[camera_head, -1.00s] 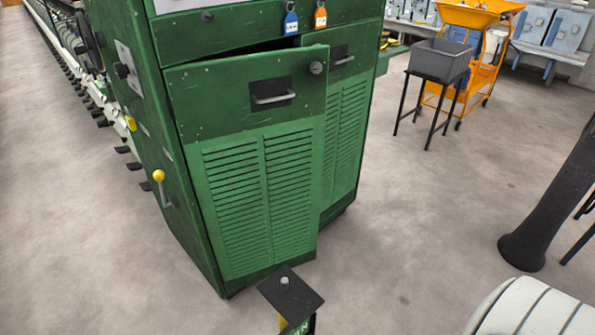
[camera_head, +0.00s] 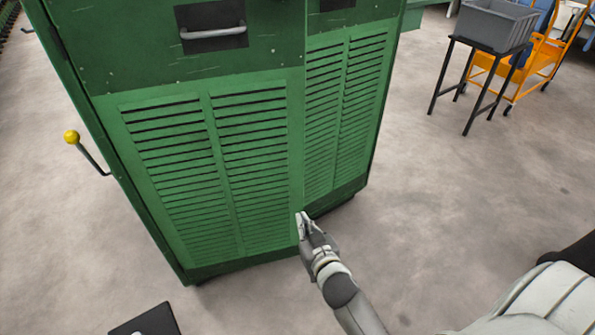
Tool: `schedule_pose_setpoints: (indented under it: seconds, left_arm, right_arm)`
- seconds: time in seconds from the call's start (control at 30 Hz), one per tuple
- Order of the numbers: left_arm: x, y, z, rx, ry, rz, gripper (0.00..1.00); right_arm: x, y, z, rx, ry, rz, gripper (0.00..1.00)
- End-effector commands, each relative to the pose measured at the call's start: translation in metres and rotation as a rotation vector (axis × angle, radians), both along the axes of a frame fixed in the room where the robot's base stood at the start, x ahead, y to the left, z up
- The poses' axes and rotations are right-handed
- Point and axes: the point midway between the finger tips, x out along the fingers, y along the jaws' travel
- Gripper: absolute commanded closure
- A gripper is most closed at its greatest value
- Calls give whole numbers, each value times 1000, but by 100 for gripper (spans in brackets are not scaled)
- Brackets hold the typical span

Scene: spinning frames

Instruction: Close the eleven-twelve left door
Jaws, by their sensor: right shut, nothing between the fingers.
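The left door (camera_head: 206,165) of the green cabinet is a louvred panel with a grey bar handle (camera_head: 213,34) in a dark recess. Its right edge stands forward of the louvred right door (camera_head: 345,115), so it looks slightly ajar. The door's top edge is out of view. My right gripper (camera_head: 301,224) is shut and empty. It is at the lower right edge of the left door, close to or touching it; I cannot tell which. My left gripper is not in view.
A yellow-knobbed lever (camera_head: 72,137) sticks out at the cabinet's left side. A grey bin (camera_head: 497,22) on a black stand and an orange cart (camera_head: 545,62) are at the upper right. The floor (camera_head: 450,200) between is clear.

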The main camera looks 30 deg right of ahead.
Motion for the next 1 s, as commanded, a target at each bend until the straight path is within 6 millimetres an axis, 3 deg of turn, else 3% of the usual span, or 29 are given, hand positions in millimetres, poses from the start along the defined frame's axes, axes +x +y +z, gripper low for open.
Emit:
schedule_pose_setpoints:
  seconds: [0.1, 0.2, 0.33, 0.57, 1.0]
  left_arm:
    - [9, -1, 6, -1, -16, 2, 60]
    - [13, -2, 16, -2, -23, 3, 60]
    - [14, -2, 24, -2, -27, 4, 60]
    - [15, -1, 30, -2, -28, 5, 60]
    - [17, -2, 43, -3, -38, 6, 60]
  right_arm:
    - [7, -12, 43, -1, -130, -36, 100]
    - [6, -19, 73, -3, -203, -57, 100]
    - [5, -24, 95, -5, -254, -70, 100]
    - [20, -28, 103, -7, -270, -72, 100]
    - [90, -42, 101, -7, -267, -72, 100]
